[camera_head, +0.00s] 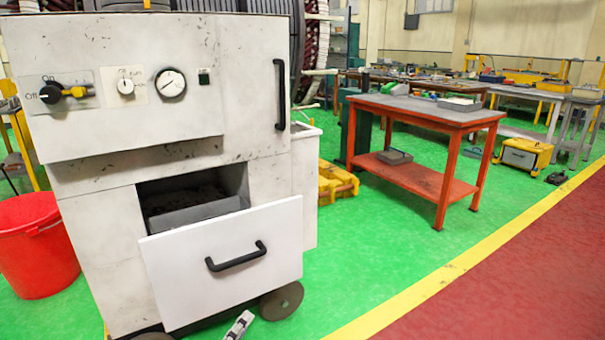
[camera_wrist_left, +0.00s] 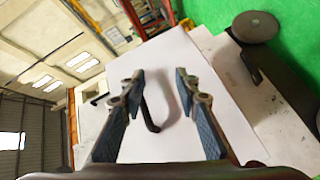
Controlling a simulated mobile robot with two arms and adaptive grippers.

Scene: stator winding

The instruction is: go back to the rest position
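My left gripper (camera_head: 239,325) shows only in part at the bottom edge of the head view, below the drawer front and apart from it. In the left wrist view its two fingers (camera_wrist_left: 160,77) are spread with nothing between the tips. Beyond them is the white drawer front (camera_wrist_left: 180,55) with its black handle (camera_wrist_left: 150,117). In the head view the drawer (camera_head: 190,275) is pulled out of the white cabinet (camera_head: 105,235), and its black handle (camera_head: 236,257) is free. My right gripper is in neither view.
A cabinet wheel (camera_head: 282,301) is close beside my left gripper. A red bucket (camera_head: 38,245) stands left of the cabinet. An orange table (camera_head: 430,112) stands to the right, with a yellow pallet (camera_head: 335,183) near it. The green floor (camera_head: 365,260) between is clear.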

